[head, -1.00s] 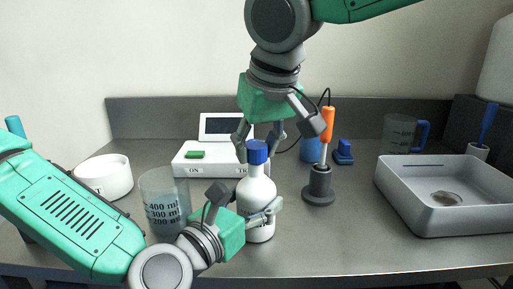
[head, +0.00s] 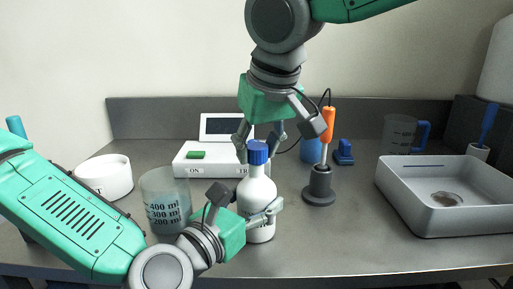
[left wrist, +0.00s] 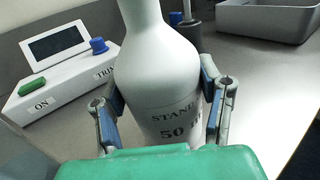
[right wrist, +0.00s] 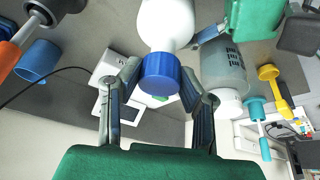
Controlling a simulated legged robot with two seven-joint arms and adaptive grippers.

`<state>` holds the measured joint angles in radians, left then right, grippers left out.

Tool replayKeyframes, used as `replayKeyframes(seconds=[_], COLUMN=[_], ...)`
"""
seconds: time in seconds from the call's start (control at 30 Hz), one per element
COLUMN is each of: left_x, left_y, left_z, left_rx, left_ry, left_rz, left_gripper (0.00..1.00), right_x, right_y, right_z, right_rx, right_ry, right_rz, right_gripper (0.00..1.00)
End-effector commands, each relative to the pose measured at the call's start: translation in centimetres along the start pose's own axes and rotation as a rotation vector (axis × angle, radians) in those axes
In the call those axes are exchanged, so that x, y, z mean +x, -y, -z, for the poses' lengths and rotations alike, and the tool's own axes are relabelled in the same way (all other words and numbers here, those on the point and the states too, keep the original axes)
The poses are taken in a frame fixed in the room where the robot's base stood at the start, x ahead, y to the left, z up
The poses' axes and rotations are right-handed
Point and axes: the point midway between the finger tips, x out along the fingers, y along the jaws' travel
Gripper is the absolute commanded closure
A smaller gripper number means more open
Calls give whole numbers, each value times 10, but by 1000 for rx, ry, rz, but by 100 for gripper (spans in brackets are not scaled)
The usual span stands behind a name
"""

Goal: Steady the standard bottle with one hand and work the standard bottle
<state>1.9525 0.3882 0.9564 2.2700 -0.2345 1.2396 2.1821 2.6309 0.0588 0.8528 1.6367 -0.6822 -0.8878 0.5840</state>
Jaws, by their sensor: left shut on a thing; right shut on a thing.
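The standard bottle (head: 257,192), white with a blue screw cap (head: 257,153), stands upright on the table. Its printed label shows in the left wrist view (left wrist: 165,115). My left gripper (head: 247,203) is shut on the bottle's body, with a finger on each side of it in the left wrist view. My right gripper (head: 258,145) comes down from above and is shut on the blue cap, which also shows between its fingers in the right wrist view (right wrist: 161,76). The cap sits on the bottle's neck; the threads are hidden.
A clear beaker (head: 164,200) stands close left of the bottle, beside a white bowl (head: 106,177). A white device (head: 210,160) stands behind. An orange-handled tool in a dark holder (head: 319,187) and a grey tray (head: 445,195) are to the right. The front right table is clear.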

Motion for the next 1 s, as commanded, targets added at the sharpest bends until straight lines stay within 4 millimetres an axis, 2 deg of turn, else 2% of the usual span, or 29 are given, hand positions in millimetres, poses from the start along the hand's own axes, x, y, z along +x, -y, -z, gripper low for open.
replayKeyframes(seconds=[1.0], left_x=[0], left_y=[0], left_z=[2], left_rx=[-1], left_ry=[-3], left_rz=[-1], left_gripper=[75], right_x=[8], right_y=[0], right_z=[-3], right_rx=[0], right_ry=[0], right_rz=[-1], right_gripper=[98])
